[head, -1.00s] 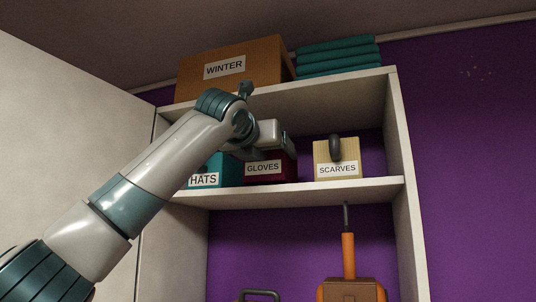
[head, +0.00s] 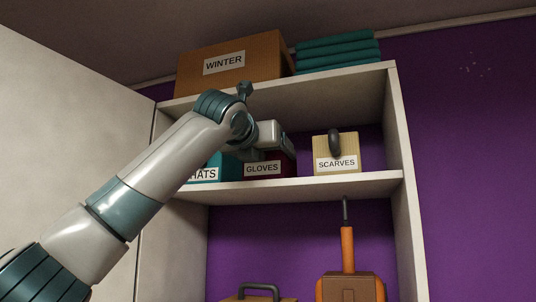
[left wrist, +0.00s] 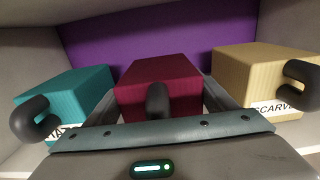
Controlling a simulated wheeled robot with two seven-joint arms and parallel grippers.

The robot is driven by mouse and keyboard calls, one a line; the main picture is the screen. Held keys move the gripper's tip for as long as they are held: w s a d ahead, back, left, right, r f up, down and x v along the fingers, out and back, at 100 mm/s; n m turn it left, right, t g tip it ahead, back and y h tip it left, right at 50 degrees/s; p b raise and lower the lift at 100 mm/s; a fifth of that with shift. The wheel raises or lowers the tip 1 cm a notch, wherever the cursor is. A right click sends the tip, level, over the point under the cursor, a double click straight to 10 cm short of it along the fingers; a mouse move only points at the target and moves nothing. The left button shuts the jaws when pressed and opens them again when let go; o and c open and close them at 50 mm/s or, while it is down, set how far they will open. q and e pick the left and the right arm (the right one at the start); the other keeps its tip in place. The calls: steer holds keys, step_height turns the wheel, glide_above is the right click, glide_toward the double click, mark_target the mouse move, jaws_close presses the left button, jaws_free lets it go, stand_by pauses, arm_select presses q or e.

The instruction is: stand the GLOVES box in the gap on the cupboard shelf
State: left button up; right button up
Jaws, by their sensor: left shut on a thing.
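The dark red GLOVES box (head: 263,169) stands upright on the cupboard shelf (head: 300,190), between the teal HATS box (head: 208,171) and the tan SCARVES box (head: 336,154). My left gripper (head: 270,150) is shut on the GLOVES box. In the left wrist view the GLOVES box (left wrist: 158,85) sits between the fingers, its dark handle facing me. The HATS box (left wrist: 65,100) is close on its left and the SCARVES box (left wrist: 262,78) on its right. My arm hides part of the HATS box and the top of the GLOVES box in the head view. My right gripper is not in view.
A WINTER box (head: 232,65) and folded teal cloths (head: 338,55) lie on the cupboard top. Below the shelf are an orange-handled thing (head: 348,250) and a brown case (head: 260,298). Bare shelf shows between GLOVES and SCARVES in the head view.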

arm_select(q)
steer(key=o, duration=1.4)
steer(key=shift+c, duration=0.2)
steer(key=shift+s+a, duration=0.1)
steer(key=shift+s, duration=0.1)
steer(key=shift+s+a+b, duration=0.15)
steer(key=shift+s+b, duration=0.2)
steer(key=shift+s, duration=0.05)
steer(key=shift+b+v, duration=1)
steer(key=shift+v, duration=1.9)
steer(key=shift+s+a, duration=0.25)
steer(key=shift+s, duration=0.25)
steer(key=b+v, duration=0.2)
steer(key=v, duration=0.7)
steer(key=shift+b, duration=0.3)
